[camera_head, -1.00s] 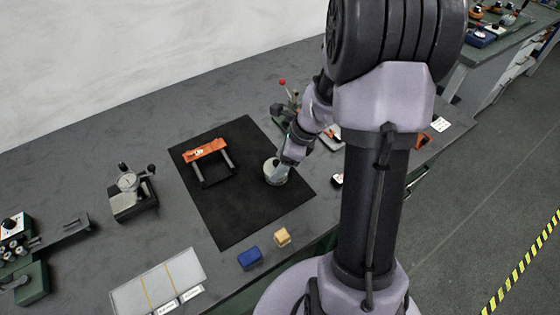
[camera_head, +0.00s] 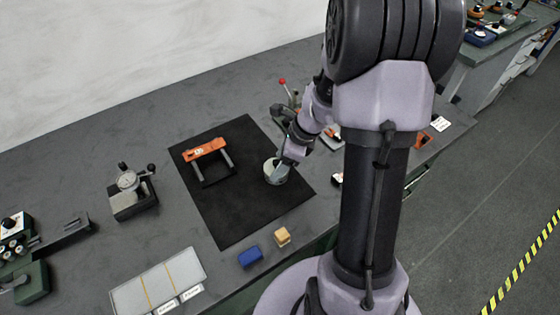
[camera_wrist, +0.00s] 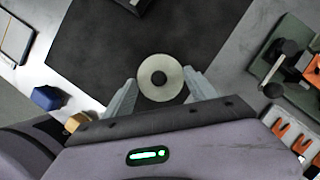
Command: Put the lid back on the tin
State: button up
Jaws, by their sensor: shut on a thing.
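My gripper (camera_wrist: 160,80) has its two fingers on opposite sides of a pale round lid with a dark centre knob (camera_wrist: 160,63) and is shut on it. In the head view my gripper (camera_head: 279,166) points down at the pale round tin (camera_head: 273,178) on the black mat (camera_head: 240,222). The lid hides the tin in the wrist view. The fingers partly cover the top of the tin in the head view, so I cannot tell whether the lid touches or sits level on it.
An orange-handled frame (camera_head: 206,150) lies left of the tin on the mat. A blue block (camera_head: 250,257) and a yellow block (camera_head: 282,236) stand near the front edge. A dial gauge stand (camera_head: 130,192) is at left. A red-knobbed lever device (camera_head: 284,92) stands behind my gripper.

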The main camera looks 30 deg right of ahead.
jog(key=o, duration=1.4)
jog(key=shift+o, duration=0.9)
jog(key=shift+r, duration=0.1)
notch_tip(320, 180, up, 7)
jog(key=p, duration=0.6)
jog(key=shift+p, duration=0.3)
grip_shut()
jog(key=shift+f, duration=0.2)
